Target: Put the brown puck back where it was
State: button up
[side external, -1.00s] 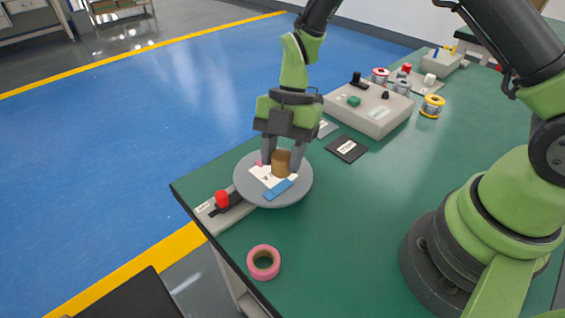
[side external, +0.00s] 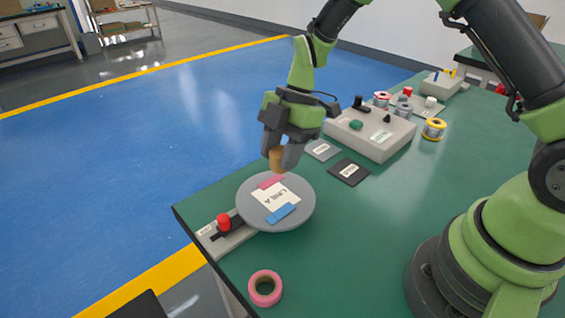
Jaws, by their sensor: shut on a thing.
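The brown puck (side external: 276,159) is a small upright brown cylinder. My gripper (side external: 281,158) is shut on it and holds it above the far edge of a round grey disc. The fingers hide part of the puck. The grey disc (side external: 246,211) lies near the table's left corner. On it lies a white card (side external: 274,197) with dark lettering, a pink strip at its far end and a blue strip at its near end. Behind the disc lie a grey labelled square (side external: 323,150) and a black labelled square (side external: 349,172).
A grey control box (side external: 372,133) stands behind the squares, with spools beyond it. A slider unit with a red knob (side external: 224,222) sits at the disc's left. A pink tape roll (side external: 265,288) lies in front. The green table (side external: 365,225) is clear to the right.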

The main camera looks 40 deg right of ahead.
jog(key=w+d+m+t+h, duration=0.35)
jog(key=w+d+m, duration=0.6)
jog(key=m, duration=0.45)
jog(key=shift+t+y, duration=0.45)
jog(key=shift+t, duration=0.1)
jog(key=f, duration=0.9)
jog(key=shift+w+a+f, duration=0.1)
jog(key=shift+w+f, duration=0.1)
jog(key=shift+f, duration=0.2)
jog(key=shift+f, duration=0.15)
jog(key=o, duration=0.8)
jog(key=shift+o, duration=0.2)
